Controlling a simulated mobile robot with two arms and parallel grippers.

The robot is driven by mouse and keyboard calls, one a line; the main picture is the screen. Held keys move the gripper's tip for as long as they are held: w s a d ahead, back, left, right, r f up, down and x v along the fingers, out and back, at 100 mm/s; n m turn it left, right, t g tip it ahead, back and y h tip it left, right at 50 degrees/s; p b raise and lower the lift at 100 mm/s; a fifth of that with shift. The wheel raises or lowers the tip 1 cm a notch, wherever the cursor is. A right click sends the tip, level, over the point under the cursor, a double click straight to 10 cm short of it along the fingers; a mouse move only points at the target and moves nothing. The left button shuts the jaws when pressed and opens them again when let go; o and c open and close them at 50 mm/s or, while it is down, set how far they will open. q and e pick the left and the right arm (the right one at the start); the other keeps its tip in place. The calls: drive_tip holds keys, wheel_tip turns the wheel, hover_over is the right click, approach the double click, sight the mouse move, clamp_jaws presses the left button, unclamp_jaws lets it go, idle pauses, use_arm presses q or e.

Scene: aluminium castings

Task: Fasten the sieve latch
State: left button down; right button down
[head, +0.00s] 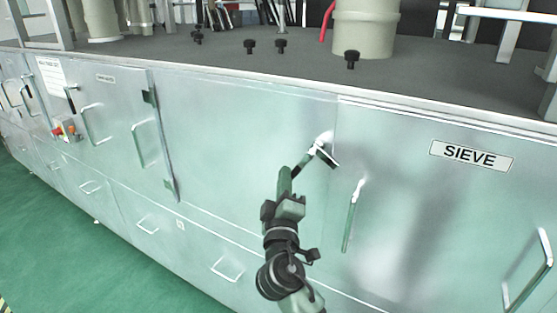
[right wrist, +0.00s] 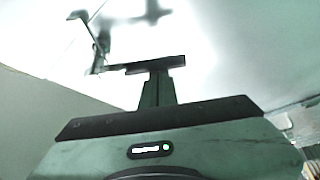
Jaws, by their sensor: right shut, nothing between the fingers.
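The sieve latch (head: 324,151) is a small lever with a pale pivot and a dark end. It sits at the seam beside the sieve door (head: 400,200), which bears a SIEVE label (head: 472,154). The door appears flush with the front. My right gripper (head: 304,163) is shut and empty, its tip close to the latch's left side; whether they touch I cannot tell. In the right wrist view my right gripper's fingers (right wrist: 156,85) point at the pale metal front. My left gripper is out of view.
A vertical bar handle (head: 351,215) stands out from the sieve door just right of my gripper. Another handle (head: 528,275) is at far right. The dark worktop (head: 220,62) above holds black knobs and a beige cylinder (head: 364,28). Green floor (head: 60,225) is clear at left.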

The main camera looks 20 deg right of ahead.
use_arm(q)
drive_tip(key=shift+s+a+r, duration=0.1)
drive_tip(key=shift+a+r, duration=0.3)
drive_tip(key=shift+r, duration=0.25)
use_arm(e)
drive_tip(key=shift+s+d+f+n+g+y, duration=0.15)
drive_tip(key=shift+s+d+f+n, duration=0.15)
drive_tip(key=shift+s+d+n, duration=0.15)
drive_tip(key=shift+s+d+f+n+g+y, duration=0.1)
drive_tip(key=shift+s+d+f+n+y, duration=0.1)
drive_tip(key=shift+s+d+f, duration=0.3)
drive_tip(key=shift+s+d+f+n+g+y, duration=0.15)
drive_tip(key=shift+s+d+n, duration=0.2)
drive_tip(key=shift+s, duration=0.25)
